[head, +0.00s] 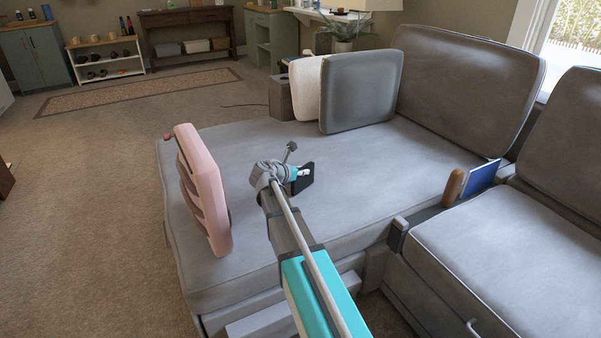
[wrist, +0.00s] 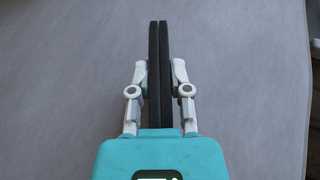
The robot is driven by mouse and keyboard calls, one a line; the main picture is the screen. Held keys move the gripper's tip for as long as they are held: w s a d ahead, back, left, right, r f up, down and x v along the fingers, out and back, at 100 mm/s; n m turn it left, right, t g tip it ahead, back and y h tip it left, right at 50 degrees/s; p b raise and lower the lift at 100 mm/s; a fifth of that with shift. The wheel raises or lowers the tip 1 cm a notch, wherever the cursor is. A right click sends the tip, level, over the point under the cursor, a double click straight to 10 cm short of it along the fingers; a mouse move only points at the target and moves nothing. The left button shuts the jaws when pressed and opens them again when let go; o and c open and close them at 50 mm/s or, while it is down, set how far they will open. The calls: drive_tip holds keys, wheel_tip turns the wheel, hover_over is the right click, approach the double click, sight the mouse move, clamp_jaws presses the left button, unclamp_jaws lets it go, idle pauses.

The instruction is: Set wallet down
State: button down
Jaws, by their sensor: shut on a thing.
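The black wallet (head: 304,181) is in my gripper (head: 294,174), over the front part of the grey sofa seat (head: 300,143). In the wrist view the wallet (wrist: 153,60) shows edge-on as two thin dark strips side by side. The white fingers of my gripper (wrist: 160,75) close on it from both sides. Plain grey seat fabric (wrist: 70,90) lies behind it. I cannot tell whether the wallet's lower edge touches the seat.
A pink slatted object (head: 204,190) stands on the seat to the left. White and grey cushions (head: 360,90) lean at the back. A blue book (head: 481,177) and a brown item (head: 453,187) sit in the gap at right. The seat around the wallet is clear.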

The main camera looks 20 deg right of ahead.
drive_tip(key=shift+f, duration=0.2)
drive_tip(key=c, duration=0.6)
unclamp_jaws()
drive_tip(key=shift+r, duration=0.15)
drive_tip(key=shift+r, duration=0.15)
drive_tip(key=shift+p+v, duration=1.45)
drive_tip(key=shift+v, duration=2.3)
